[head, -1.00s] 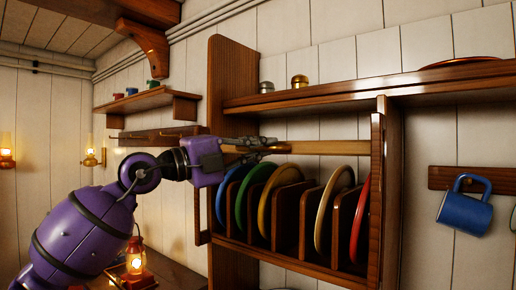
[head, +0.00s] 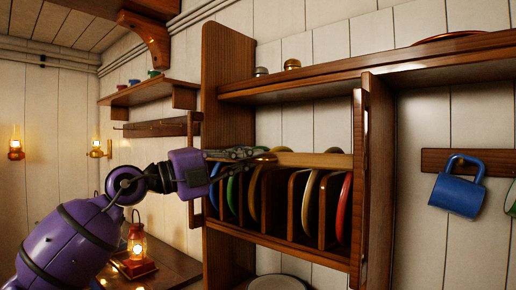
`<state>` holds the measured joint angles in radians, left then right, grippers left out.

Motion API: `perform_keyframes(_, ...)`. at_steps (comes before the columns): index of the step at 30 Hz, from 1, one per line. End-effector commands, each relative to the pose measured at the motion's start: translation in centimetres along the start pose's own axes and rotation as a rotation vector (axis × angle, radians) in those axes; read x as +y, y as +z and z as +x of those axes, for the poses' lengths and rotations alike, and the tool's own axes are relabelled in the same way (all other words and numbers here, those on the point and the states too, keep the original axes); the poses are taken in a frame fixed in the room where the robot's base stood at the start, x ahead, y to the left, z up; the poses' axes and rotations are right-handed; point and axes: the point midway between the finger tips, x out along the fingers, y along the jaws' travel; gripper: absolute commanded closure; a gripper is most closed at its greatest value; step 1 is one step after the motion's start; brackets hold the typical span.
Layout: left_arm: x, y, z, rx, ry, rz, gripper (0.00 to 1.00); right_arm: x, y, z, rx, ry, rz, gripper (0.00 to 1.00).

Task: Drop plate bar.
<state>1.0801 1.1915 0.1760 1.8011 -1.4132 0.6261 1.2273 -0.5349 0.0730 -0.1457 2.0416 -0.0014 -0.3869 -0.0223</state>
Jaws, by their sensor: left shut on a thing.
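The plate bar (head: 315,159) is a light wooden bar lying roughly level across the front of the plate rack, at the tops of the plates. My left gripper (head: 252,155) is shut on it toward its left end, reaching in from the left. The bar's right end meets or passes behind the right upright (head: 359,185); which one I cannot tell. The left end is hidden by my gripper, near the left upright (head: 194,170). Below the bar, several plates stand on edge between wooden dividers, including a green one (head: 232,194) and a red one (head: 343,210). My right gripper is out of view.
A shelf (head: 330,80) with two small metal pots runs above the rack. A blue mug (head: 458,190) hangs at the right. A lit red lantern (head: 137,248) stands on the counter (head: 180,268) below my left arm. The wall between bar and shelf is clear.

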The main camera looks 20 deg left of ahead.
Motion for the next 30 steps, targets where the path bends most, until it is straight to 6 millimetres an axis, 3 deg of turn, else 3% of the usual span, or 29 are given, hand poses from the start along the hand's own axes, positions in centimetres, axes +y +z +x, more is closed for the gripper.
perform_keyframes(1,1.7,0.0,-0.3,0.003,0.009,-0.011,1.0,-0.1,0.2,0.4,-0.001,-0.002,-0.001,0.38)
perform_keyframes(5,4.6,-0.1,-1.0,0.005,0.009,-0.013,1.0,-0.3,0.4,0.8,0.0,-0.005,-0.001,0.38)
perform_keyframes(9,8.7,-0.5,-1.8,0.006,0.011,-0.014,1.0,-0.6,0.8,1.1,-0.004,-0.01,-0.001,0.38)
perform_keyframes(15,12.9,-0.8,-2.6,0.006,0.006,-0.012,1.0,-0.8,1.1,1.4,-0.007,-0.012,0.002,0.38)
perform_keyframes(21,15.2,-1.0,-3.1,0.007,0.005,-0.01,1.0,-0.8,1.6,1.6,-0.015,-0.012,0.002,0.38)
perform_keyframes(30,16.2,-1.1,-3.2,0.007,0.007,-0.008,1.0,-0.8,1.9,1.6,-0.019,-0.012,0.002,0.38)
